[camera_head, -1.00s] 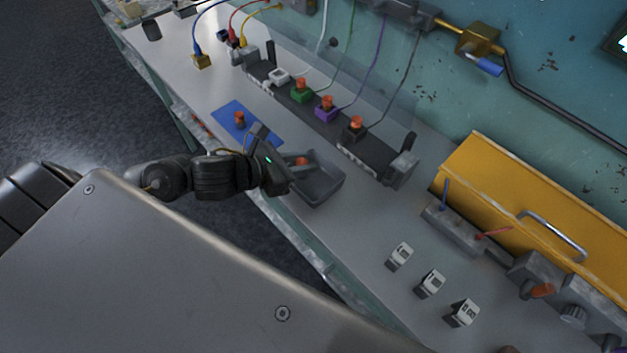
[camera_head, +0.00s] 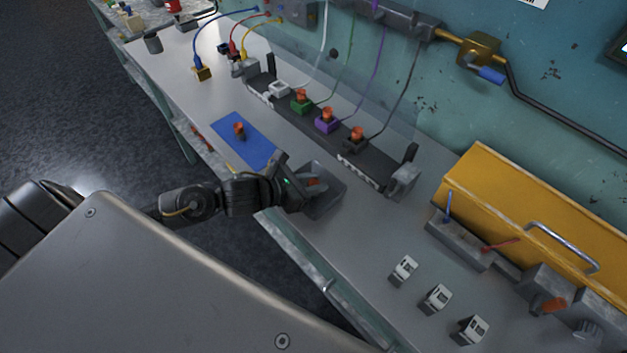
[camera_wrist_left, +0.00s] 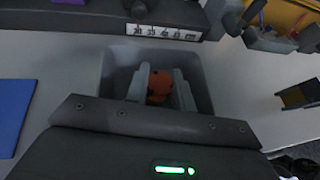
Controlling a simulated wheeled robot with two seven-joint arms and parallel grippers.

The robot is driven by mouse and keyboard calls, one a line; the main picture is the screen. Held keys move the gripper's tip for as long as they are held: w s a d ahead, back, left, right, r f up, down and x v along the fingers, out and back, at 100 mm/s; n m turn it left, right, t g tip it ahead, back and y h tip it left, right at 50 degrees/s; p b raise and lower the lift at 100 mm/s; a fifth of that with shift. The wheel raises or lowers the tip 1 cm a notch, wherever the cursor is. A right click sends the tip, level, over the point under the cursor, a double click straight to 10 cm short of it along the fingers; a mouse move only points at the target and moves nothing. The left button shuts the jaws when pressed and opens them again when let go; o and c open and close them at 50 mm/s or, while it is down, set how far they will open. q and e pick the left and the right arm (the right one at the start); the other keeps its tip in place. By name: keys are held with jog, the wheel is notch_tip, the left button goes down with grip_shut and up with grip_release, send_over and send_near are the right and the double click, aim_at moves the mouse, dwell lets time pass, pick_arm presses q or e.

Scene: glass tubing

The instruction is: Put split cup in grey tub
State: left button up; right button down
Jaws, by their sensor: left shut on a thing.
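The grey tub (camera_head: 334,203) stands near the bench's front edge, beside the blue mat. My left gripper (camera_head: 312,183) is over the tub, its fingers shut on a small orange-red cup (camera_head: 315,182). In the left wrist view the cup (camera_wrist_left: 159,85) shows dark marks and sits between the two grey fingertips (camera_wrist_left: 160,88), inside the outline of the tub (camera_wrist_left: 205,78). I cannot make out a split clearly, nor whether the cup touches the tub floor. My right gripper is not in view.
Another orange cup (camera_head: 239,129) stands on the blue mat (camera_head: 250,146). Behind the tub is a dark rack (camera_head: 375,174) with cups on coloured blocks and cables. White-labelled blocks (camera_head: 436,298) and a yellow case (camera_head: 530,210) are to the right.

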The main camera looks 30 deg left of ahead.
pick_arm(q)
jog(key=shift+f, duration=0.15)
jog(key=o, duration=1)
jog(key=shift+c, duration=0.2)
jog(key=shift+r, duration=0.3)
jog(key=v, duration=0.2)
jog(key=b+v, duration=0.1)
jog(key=v, duration=0.1)
jog(key=b+v, duration=0.1)
jog(key=v, duration=0.1)
jog(key=shift+s+a+f, duration=0.15)
jog(key=shift+s+f, duration=0.1)
jog(key=shift+f, duration=0.1)
jog(key=shift+r+p+v, duration=0.25)
jog(key=shift+p+v, duration=1.15)
jog(key=shift+v, duration=1.45)
jog(key=shift+w, duration=0.2)
